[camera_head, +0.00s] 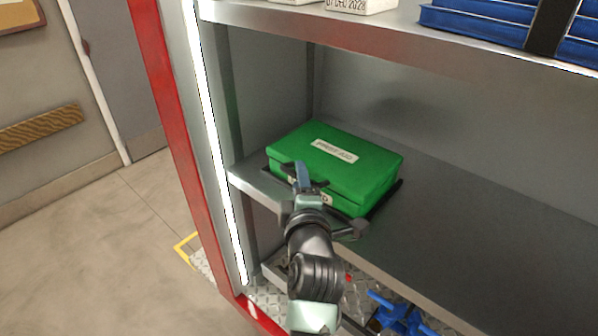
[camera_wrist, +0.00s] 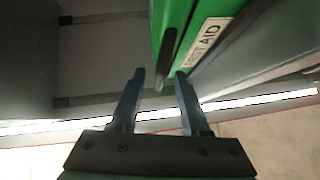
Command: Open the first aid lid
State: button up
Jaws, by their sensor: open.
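A green first aid box (camera_head: 372,162) with a white label reading FIRST AID (camera_head: 335,150) sits on the middle shelf, its lid shut. The box (camera_wrist: 178,14) lies just beyond the fingertips, with a dark bar (camera_wrist: 167,46) near the right finger. Whether a finger touches the box cannot be told.
The shelf (camera_head: 480,220) is clear to the right of the box. A shelf above (camera_head: 390,46) holds blue items (camera_head: 480,25) and white boxes (camera_head: 362,5). A lit upright (camera_head: 212,140) and red frame (camera_head: 165,90) stand at left. Blue parts (camera_head: 395,312) lie below.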

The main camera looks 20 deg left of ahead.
jog(key=shift+w+a+f, duration=0.1)
jog(key=shift+w+a, duration=0.2)
jog(key=shift+w, duration=0.3)
grip_shut()
dwell(1.2)
